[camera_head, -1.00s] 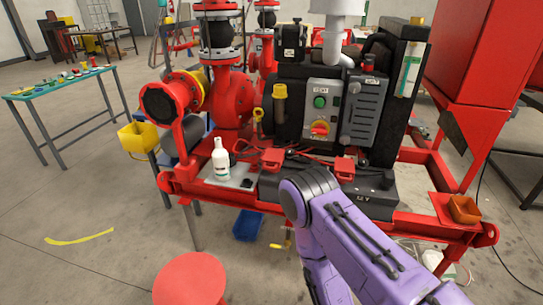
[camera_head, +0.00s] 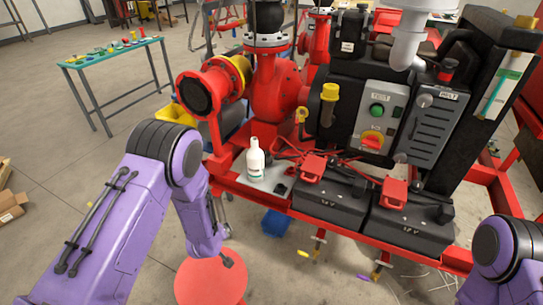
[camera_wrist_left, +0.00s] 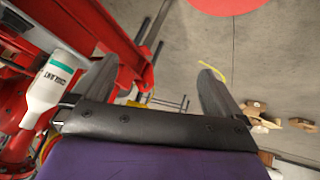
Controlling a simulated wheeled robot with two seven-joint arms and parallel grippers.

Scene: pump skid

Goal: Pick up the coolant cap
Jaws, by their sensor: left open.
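A yellow cap (camera_head: 330,92) stands on a neck at the engine's front, left of the control box. I cannot tell from the look alone which is the coolant cap. My left gripper (camera_head: 228,261) hangs low in front of the skid, by the red round stool top, far below and left of both caps. The left wrist view shows its two fingers (camera_wrist_left: 160,75) spread with nothing between them. My right arm shows at the lower right edge, its gripper out of view.
A white bottle (camera_head: 255,160) stands on the skid's front ledge and shows beside my left finger in the wrist view (camera_wrist_left: 50,85). Two black batteries (camera_head: 330,200) with red covers line the front edge. A red stool (camera_head: 210,280) stands below. A parts table (camera_head: 112,50) is far left.

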